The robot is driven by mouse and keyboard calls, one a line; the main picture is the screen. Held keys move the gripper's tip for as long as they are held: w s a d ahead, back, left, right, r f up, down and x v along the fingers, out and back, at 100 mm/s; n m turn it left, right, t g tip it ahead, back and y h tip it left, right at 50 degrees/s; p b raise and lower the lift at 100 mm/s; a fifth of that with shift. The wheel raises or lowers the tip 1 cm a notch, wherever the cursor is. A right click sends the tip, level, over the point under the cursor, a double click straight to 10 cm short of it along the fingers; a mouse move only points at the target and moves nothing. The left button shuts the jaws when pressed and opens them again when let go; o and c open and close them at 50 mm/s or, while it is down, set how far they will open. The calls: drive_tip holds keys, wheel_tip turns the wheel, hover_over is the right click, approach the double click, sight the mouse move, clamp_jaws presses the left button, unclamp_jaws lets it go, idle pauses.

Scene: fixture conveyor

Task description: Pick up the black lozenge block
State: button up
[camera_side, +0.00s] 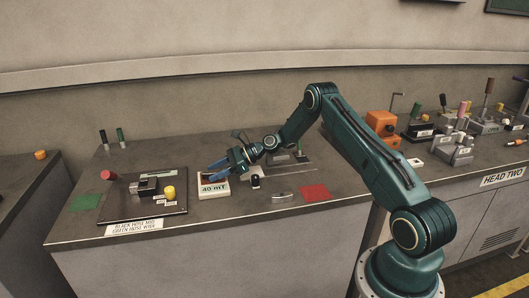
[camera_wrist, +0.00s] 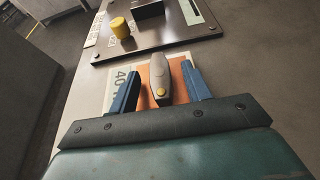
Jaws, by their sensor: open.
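I cannot pick out a black lozenge block with certainty. A small black piece with a white part (camera_side: 255,182) lies on the bench right of the white "40 INT" card. A dark block (camera_wrist: 148,9) stands on the fixture plate in the wrist view. My gripper (camera_side: 217,170) is open, its blue fingers above the card (camera_side: 214,191). In the wrist view, a grey tapered piece with a yellow button (camera_wrist: 159,75) shows between the fingers, over the card's orange face (camera_wrist: 178,82). I cannot tell whether the fingers touch it.
A small grey piece (camera_side: 282,196) lies left of a red mat (camera_side: 315,192). A green mat (camera_side: 85,202) is far left. An orange box (camera_side: 380,124) stands behind my arm.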

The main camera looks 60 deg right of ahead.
sight(216, 170)
drive_tip(key=shift+c, duration=0.2)
idle(0.3)
clamp_jaws()
drive_tip(key=shift+r, duration=0.1)
wheel_tip(216, 170, up, 20)
idle(0.8)
idle(0.4)
